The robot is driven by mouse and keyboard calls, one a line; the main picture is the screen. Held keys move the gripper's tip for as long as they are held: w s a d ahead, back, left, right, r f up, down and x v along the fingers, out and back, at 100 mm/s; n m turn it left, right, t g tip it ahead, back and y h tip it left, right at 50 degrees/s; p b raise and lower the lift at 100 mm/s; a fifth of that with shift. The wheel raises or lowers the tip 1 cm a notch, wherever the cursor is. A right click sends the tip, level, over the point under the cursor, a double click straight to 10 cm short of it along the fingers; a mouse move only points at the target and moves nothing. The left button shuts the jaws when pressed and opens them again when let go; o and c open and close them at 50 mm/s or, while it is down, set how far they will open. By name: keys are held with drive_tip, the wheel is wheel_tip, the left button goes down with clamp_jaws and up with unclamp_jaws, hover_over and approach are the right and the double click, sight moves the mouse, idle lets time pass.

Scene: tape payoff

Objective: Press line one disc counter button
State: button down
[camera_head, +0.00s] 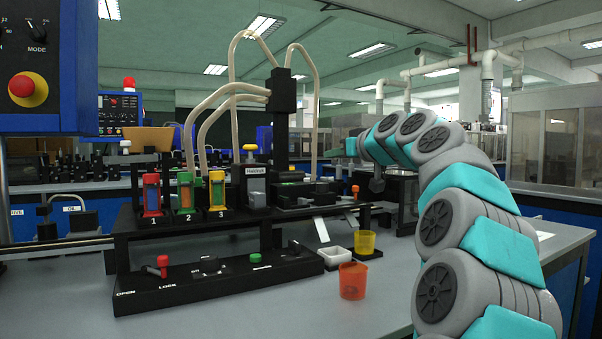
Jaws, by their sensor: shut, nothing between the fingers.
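A black dispensing machine (122,222) stands on the grey bench, left of centre. It carries a red holder marked 1 (152,195), a green holder marked 2 (185,193) and a yellow holder marked 3 (217,190). Its low front panel (215,285) has a red knob (163,262) near OPEN and LOCK labels and a green button (255,258). I cannot tell which control is the line one disc counter button.
An orange cup (353,281), a yellow cup (364,242) and a white tray (335,256) stand right of the front panel. A blue cabinet with a red emergency button (28,89) fills the upper left. Pale hoses (232,62) arch above the machine.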

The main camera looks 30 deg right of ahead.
drive_tip(key=shift+w, duration=0.1)
idle(0.3)
drive_tip(key=p, duration=0.2)
hover_over(312, 183)
drive_tip(key=shift+s+a+f, duration=0.1)
drive_tip(key=shift+s+f, duration=0.25)
drive_tip(key=shift+f, duration=0.45)
drive_tip(key=shift+w+f, duration=0.15)
drive_tip(key=shift+f, duration=1.75)
